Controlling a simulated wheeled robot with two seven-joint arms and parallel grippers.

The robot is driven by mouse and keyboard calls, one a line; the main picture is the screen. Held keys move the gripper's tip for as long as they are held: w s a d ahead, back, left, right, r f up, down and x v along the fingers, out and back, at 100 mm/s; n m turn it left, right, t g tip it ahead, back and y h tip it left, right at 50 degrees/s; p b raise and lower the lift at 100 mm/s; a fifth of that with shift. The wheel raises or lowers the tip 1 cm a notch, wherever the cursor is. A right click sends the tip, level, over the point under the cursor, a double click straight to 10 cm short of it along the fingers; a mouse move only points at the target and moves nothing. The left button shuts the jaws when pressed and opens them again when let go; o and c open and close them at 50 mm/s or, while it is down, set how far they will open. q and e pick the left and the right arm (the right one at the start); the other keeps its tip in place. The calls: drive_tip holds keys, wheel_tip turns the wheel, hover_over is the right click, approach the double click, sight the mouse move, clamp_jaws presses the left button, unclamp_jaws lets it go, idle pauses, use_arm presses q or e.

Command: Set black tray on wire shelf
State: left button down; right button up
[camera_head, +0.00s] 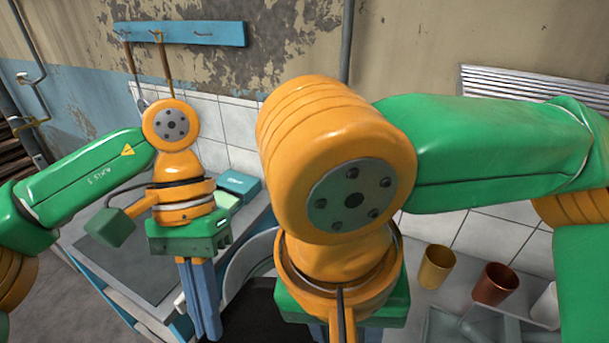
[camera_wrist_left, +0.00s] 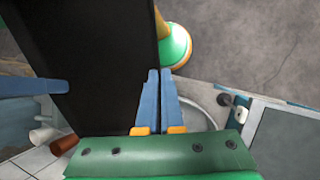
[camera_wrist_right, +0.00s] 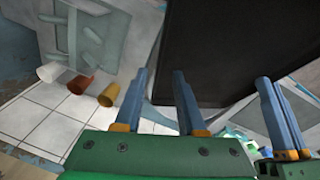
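The black tray (camera_head: 252,318) lies between my two grippers, mostly hidden by my right arm in the head view. It is a large dark surface in the left wrist view (camera_wrist_left: 95,55) and the right wrist view (camera_wrist_right: 235,45). My left gripper (camera_head: 212,335) has its fingers close together on the tray's edge, also seen in the left wrist view (camera_wrist_left: 160,72). My right gripper (camera_wrist_right: 160,72) has its fingers apart, with the tray's edge between the tips in view; contact cannot be told. I cannot clearly identify a wire shelf.
A yellow cup (camera_head: 436,266), a brown cup (camera_head: 495,284) and a white cup (camera_head: 547,305) stand on the tiled counter at right. A teal box (camera_head: 238,184) sits behind my left gripper. A blue hook rail (camera_head: 190,33) is on the wall. A slatted panel (camera_head: 535,85) is at upper right.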

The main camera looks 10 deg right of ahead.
clamp_jaws()
use_arm(q)
drive_tip(key=shift+d, duration=0.15)
use_arm(e)
drive_tip(key=shift+a, duration=0.1)
idle(0.9)
use_arm(q)
drive_tip(key=c, duration=1)
unclamp_jaws()
